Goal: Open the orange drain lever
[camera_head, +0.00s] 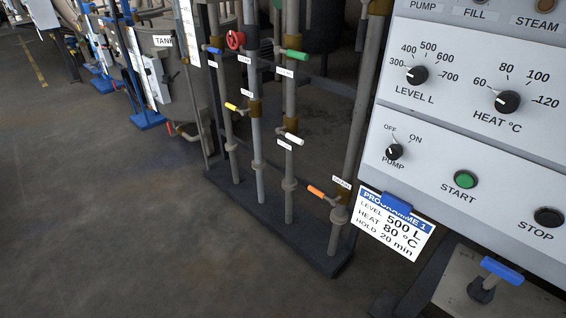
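The orange drain lever (316,191) is on the rightmost vertical pipe (336,228) of the pipe stand, low down. It points out to the left from a brass valve body (339,213) and tilts slightly, with its free end higher. A small white label (342,182) sits just above the valve; its print is too small to read surely. My gripper and arm are not in view.
Other pipes carry a green lever (293,55), white lever (293,138), yellow lever (232,106), blue lever (212,49) and red handwheel (235,40). A control panel (470,140) with a hanging card (392,226) stands close right. Open floor (130,220) lies left.

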